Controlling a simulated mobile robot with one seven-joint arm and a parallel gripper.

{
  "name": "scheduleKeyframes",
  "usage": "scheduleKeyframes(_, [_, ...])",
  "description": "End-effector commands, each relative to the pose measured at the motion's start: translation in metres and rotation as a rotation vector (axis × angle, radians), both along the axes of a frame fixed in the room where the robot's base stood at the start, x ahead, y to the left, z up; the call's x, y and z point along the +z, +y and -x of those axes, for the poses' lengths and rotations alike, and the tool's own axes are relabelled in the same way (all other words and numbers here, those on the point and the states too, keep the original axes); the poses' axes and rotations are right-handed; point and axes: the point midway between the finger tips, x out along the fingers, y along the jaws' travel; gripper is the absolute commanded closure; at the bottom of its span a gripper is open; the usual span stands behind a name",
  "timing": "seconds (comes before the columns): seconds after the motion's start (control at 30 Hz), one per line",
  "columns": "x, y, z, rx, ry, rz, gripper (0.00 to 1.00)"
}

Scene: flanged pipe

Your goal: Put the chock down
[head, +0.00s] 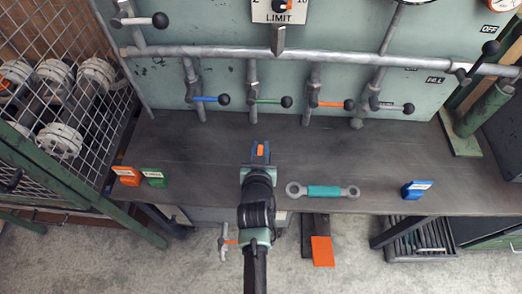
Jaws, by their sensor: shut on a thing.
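My gripper (259,152) is over the middle of the dark bench top (340,148), reaching in from the bottom of the head view. An orange chock-like block (127,175) and a green one (153,178) stand side by side at the front left of the bench. A blue block (417,190) stands at the front right.
A link with a teal sleeve (323,191) lies right of my gripper. Pipes (330,52) with coloured-handled valves run along the back panel. A mesh cage (75,80) stands at left, a green cylinder (483,110) at right. Bench space around the gripper is mostly clear.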

Motion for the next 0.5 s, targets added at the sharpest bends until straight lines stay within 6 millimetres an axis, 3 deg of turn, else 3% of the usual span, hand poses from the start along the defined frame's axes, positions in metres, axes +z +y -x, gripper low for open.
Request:
scheduleKeyframes(0.37, [-0.0068,0.0,-0.0007,0.0,-0.004,-0.001,1.0])
scheduleKeyframes(0.4, [-0.0079,0.0,-0.0003,0.0,-0.001,-0.001,0.78])
scheduleKeyframes(0.5, [-0.0067,-0.0001,-0.0002,0.0,-0.001,-0.001,0.6])
